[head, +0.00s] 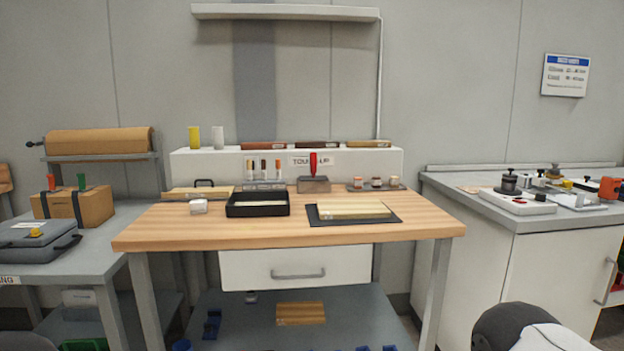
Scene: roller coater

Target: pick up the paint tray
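A black, shallow rectangular tray (258,210) stands on the wooden workbench, left of its middle. It looks like the paint tray, and a pale strip shows inside it. Neither of my grippers is in view, and nothing is seen touching the tray. Part of my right arm shows at the lower right edge.
The tray stands on the wooden workbench (290,235). A grey holder (313,185) stands behind. The bench's front strip is clear.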

